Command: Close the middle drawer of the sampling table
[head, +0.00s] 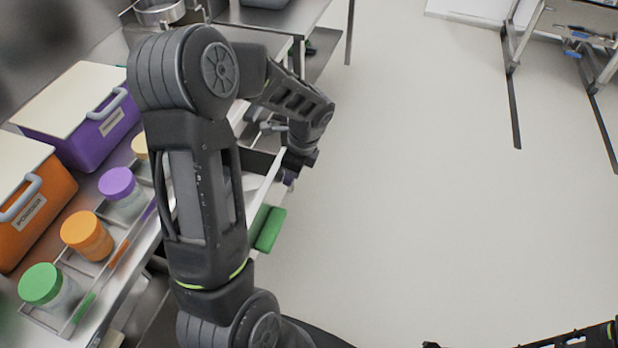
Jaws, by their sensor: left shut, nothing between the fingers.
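The sampling table (128,262) runs along the left side. A pulled-out drawer with a pale front panel (266,186) sticks out from its right side. A small purple piece (289,179), seemingly the drawer's handle, shows just under my left gripper (292,168). That gripper is shut and empty, pointing down at the outer face of the drawer front; I cannot tell whether it touches. A green handle (269,229) sits nearer on the table's side. My left arm hides much of the drawers. Only bits of my right arm show at the bottom right, with its gripper not visible.
Purple (113,134) and orange (40,212) bins stand on the table. Jars with purple (117,183), orange (86,233) and green (41,284) lids stand in a rack. Open floor (420,190) lies to the right. A metal frame (570,45) stands at the far right.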

